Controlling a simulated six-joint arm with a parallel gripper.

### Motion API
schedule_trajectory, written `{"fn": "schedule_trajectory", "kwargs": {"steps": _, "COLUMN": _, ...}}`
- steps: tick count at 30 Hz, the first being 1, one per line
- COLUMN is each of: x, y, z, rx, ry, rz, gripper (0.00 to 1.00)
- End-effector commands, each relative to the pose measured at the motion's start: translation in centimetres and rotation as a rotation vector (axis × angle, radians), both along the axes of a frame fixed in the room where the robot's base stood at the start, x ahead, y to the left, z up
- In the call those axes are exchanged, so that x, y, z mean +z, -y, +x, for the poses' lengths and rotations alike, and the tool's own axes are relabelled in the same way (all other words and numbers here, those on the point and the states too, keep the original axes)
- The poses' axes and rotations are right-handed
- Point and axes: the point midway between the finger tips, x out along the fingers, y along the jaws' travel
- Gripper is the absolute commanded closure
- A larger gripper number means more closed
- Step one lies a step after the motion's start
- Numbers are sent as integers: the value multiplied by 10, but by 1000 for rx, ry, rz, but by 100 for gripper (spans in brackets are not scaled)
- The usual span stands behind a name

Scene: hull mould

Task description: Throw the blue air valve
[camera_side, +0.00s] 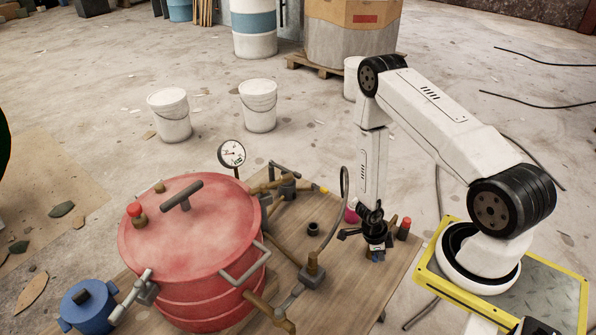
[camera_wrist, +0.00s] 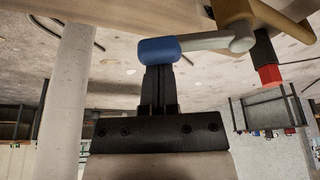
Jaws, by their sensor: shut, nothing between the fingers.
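The blue air valve shows in the wrist view as a grey lever (camera_wrist: 215,41) with a blue grip (camera_wrist: 158,50) at its end, joined to a brass body (camera_wrist: 245,12) at upper right. My gripper (camera_wrist: 158,72) is shut, with its dark fingers right up against the blue grip. I cannot tell whether they touch it. In the side view, my gripper (camera_side: 376,240) points down at the right part of the wooden board, and only a small bit of blue (camera_side: 377,257) shows below it. My gripper hides most of the valve there.
A red pot with a lid (camera_side: 200,230) stands on the board (camera_side: 365,290), with a gauge (camera_side: 232,153) behind it. A blue pot (camera_side: 88,308) is at lower left. A hose (camera_side: 343,195) arches close to my gripper's left. A red-tipped fitting (camera_side: 404,228) stands just right.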

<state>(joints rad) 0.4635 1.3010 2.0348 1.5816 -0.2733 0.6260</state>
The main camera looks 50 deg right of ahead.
Motion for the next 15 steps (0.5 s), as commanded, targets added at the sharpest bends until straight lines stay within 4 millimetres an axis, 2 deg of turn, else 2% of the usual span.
{"fn": "schedule_trajectory", "kwargs": {"steps": 15, "x": 0, "y": -13, "z": 21, "rx": 7, "ry": 0, "rz": -1, "gripper": 100}}
